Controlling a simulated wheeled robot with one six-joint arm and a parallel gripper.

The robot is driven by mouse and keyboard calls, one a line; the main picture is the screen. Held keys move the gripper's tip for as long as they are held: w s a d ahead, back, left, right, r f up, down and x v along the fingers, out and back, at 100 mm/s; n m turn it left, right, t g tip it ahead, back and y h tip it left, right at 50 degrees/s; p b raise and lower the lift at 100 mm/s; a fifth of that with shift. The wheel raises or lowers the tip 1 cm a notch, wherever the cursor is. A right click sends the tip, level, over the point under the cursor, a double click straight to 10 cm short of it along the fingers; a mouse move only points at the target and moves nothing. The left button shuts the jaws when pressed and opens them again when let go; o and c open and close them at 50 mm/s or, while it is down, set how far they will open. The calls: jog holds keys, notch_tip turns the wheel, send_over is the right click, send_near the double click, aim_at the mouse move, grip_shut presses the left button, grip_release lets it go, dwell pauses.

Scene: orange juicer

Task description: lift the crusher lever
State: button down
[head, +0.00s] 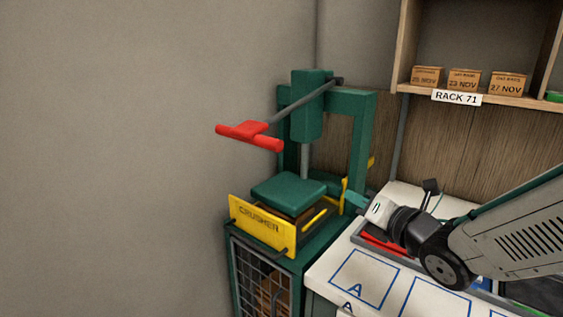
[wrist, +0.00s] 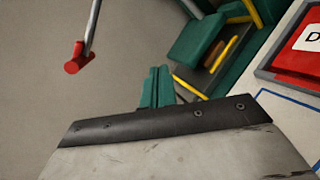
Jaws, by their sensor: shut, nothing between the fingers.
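The crusher (head: 312,100) is a green press against the wall. Its lever is a grey rod with a red T-shaped handle (head: 249,135). The rod slopes down to the left from a dark pivot near the top of the frame. The red handle also shows at upper left in the wrist view (wrist: 78,57). My gripper (head: 352,197) is shut and empty, with teal fingers. It is to the right of and below the handle, apart from it, near the crusher's right side. The fingers also show in the wrist view (wrist: 155,86).
A yellow CRUSHER plate (head: 262,226) fronts the press, below a green block (head: 289,190). A white table (head: 335,277) with blue-outlined squares and a red tray (wrist: 300,38) is at right. A wooden shelf (head: 520,101) holds dated boxes. Open space lies left of the handle.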

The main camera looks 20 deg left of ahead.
jog(key=s+a+n+g+y, duration=0.3)
jog(key=s+a+n+y, duration=0.4)
jog(key=n, duration=0.3)
jog(key=w+a+r, duration=0.5)
jog(key=a+r, duration=0.2)
jog(key=a, duration=0.2)
jog(key=shift+w+a+n, duration=0.2)
jog(key=shift+a+n, duration=0.05)
jog(key=shift+n, duration=0.05)
